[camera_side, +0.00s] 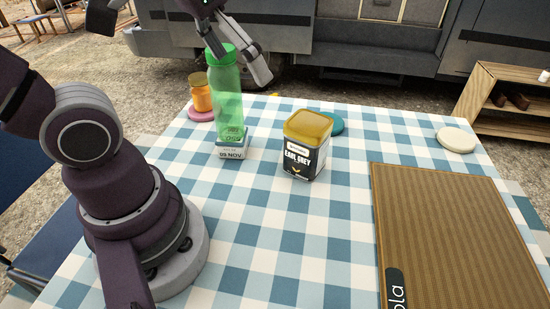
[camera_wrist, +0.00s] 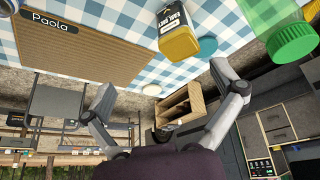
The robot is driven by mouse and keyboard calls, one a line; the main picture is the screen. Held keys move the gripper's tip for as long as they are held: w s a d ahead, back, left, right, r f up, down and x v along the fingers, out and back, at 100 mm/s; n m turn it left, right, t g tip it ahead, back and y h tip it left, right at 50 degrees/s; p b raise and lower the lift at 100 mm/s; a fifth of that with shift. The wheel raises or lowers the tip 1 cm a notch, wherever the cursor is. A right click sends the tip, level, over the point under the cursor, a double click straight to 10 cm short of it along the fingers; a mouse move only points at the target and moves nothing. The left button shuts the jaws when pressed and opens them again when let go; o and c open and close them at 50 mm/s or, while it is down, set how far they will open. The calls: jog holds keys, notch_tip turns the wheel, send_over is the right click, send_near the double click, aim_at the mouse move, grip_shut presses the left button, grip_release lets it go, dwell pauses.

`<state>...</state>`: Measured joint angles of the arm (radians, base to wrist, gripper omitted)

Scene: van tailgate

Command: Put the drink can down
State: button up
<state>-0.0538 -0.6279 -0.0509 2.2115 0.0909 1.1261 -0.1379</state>
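No drink can shows in either view. My gripper (camera_side: 240,66) is above the far left part of the table, near the top of a green bottle (camera_side: 228,100). Its two fingers are wide apart, and in the wrist view my gripper (camera_wrist: 163,78) has nothing between the fingers. The bottle's green cap (camera_wrist: 291,40) shows at the right of that view, outside the fingers. An Earl Grey tea tin (camera_side: 304,155) with a yellow lid stands upright on the checked cloth; it also shows in the wrist view (camera_wrist: 177,37).
A small date block (camera_side: 232,150) is at the bottle's base. An orange jar (camera_side: 200,95) stands by a pink coaster (camera_side: 200,117). A teal coaster (camera_side: 336,126) and a cream disc (camera_side: 456,140) lie farther right. A brown mat (camera_side: 440,240) covers the right. The cloth's front middle is clear.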

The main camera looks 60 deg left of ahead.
jog(key=d+f+n+g+h, duration=0.7)
jog(key=d+f, duration=0.2)
jog(key=d, duration=0.2)
jog(key=d+r+n+g+h, duration=0.4)
jog(key=r+n+h, duration=0.3)
jog(key=r+h, duration=0.25)
jog(key=shift+h, duration=0.35)
jog(key=f, duration=1.3)
jog(key=s+f, duration=0.1)
jog(key=f, duration=0.6)
jog(key=shift+f, duration=0.3)
jog(key=shift+s+d+f, duration=0.1)
jog(key=shift+d+f, duration=0.15)
jog(key=x, duration=0.9)
jog(key=shift+d+f, duration=0.35)
jog(key=shift+d, duration=0.1)
jog(key=shift+c, duration=0.3)
